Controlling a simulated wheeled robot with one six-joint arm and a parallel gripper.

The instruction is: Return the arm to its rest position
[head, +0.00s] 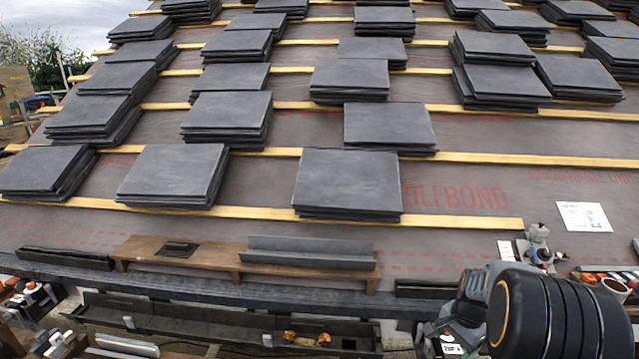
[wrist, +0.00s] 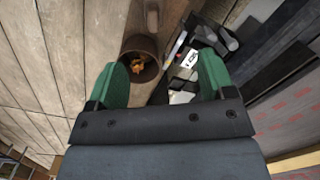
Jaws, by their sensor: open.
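My gripper (wrist: 160,64) shows in the wrist view with its two green fingers spread wide apart and nothing between them. Below it, apart from the fingers, are wooden boards (wrist: 60,60) and a brown pot (wrist: 150,48) with orange pieces inside. My arm (head: 550,310) fills the lower right corner of the head view as a large black rounded link with an orange ring. The gripper's fingers cannot be made out in the head view.
Several slate stacks (head: 347,182) lie on the roof along wooden battens (head: 440,217). A wooden bench (head: 210,262) holds slate pieces above a dark gutter (head: 200,318). A white sheet (head: 583,216) lies at right. Dark tools with a white label (wrist: 190,58) lie beside the pot.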

